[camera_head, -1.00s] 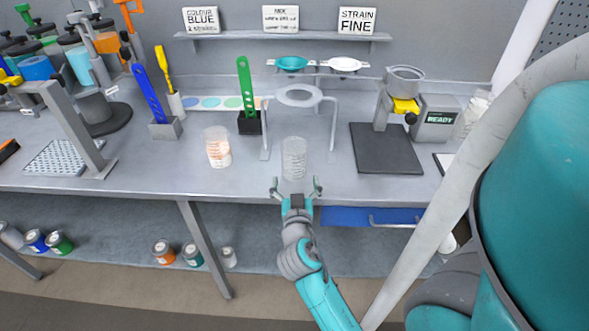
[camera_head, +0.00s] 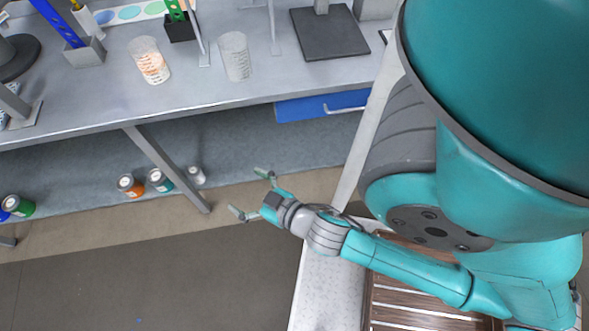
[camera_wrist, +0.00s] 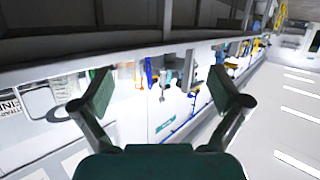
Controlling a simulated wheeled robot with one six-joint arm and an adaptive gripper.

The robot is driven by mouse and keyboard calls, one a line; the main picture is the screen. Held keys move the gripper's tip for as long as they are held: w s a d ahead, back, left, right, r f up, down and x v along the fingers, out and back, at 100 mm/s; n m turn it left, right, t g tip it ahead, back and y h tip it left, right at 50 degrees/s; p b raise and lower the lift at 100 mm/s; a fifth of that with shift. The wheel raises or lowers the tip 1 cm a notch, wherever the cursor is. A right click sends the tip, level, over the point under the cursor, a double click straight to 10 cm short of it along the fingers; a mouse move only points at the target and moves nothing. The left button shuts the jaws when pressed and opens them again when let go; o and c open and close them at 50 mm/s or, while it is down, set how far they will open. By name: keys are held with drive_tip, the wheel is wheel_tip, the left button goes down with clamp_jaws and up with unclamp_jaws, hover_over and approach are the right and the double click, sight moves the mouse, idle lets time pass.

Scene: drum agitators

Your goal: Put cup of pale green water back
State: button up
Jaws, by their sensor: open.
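A clear cup with faint markings (camera_head: 235,57) stands upright on the bench near its front edge. Its contents look nearly colourless here, and I cannot make out a pale green tint. A second cup with orange markings (camera_head: 150,61) stands to its left, apart from it. My gripper (camera_head: 250,193) is open and empty, off the bench in front of the lower shelf and well below the cups. In the wrist view the two fingers (camera_wrist: 165,92) are spread wide with nothing held between them.
The grey bench (camera_head: 190,100) has a blue drawer (camera_head: 320,104) under its front edge. A dark plate (camera_head: 330,35) lies at the back right. The floor (camera_head: 110,275) in front is clear.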

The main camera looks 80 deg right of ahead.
drive_tip(key=s+a+r+n+y, duration=0.3)
drive_tip(key=s+a, duration=0.6)
drive_tip(key=s, duration=0.4)
drive_tip(key=shift+s+r+t+y, duration=0.25)
drive_tip(key=shift+r+t+y, duration=0.2)
drive_tip(key=shift+y, duration=0.75)
